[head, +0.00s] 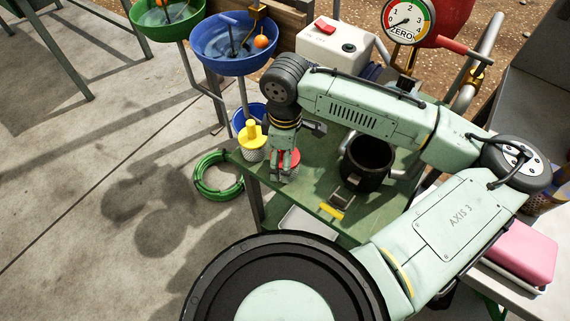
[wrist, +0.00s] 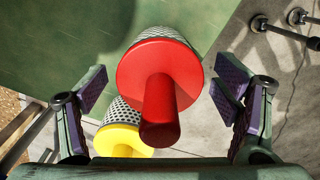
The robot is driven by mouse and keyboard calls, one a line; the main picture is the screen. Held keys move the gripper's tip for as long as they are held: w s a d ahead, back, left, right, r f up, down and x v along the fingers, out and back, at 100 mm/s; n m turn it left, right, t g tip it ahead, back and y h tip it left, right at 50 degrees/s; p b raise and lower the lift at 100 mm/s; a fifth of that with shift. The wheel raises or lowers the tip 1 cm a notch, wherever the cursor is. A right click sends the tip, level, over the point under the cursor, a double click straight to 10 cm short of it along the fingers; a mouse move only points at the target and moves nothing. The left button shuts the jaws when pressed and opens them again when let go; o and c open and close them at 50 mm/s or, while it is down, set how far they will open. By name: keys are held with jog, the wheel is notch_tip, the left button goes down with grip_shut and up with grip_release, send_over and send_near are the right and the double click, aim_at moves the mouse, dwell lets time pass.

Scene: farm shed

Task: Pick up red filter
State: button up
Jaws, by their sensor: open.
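The red filter (wrist: 158,75) has a red cap with a knob and a perforated mesh body. In the wrist view it stands between the two open fingers of my gripper (wrist: 163,100), with a visible gap on both sides. In the head view the red filter (head: 287,157) shows partly behind my gripper (head: 283,172), which is over the green table (head: 330,203). A yellow filter (wrist: 121,140) with a similar mesh body is close beside the red one; in the head view it stands to the left (head: 251,139).
A black pot (head: 367,163) and a small yellow-edged metal item (head: 336,207) are on the table to the right. Blue (head: 230,45) and green (head: 166,20) bowls stand behind. A gauge (head: 407,20) is at the back. A green hose (head: 218,176) lies on the floor at left.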

jog(key=shift+r, duration=0.1)
jog(key=c, duration=1.3)
jog(key=shift+r, duration=0.1)
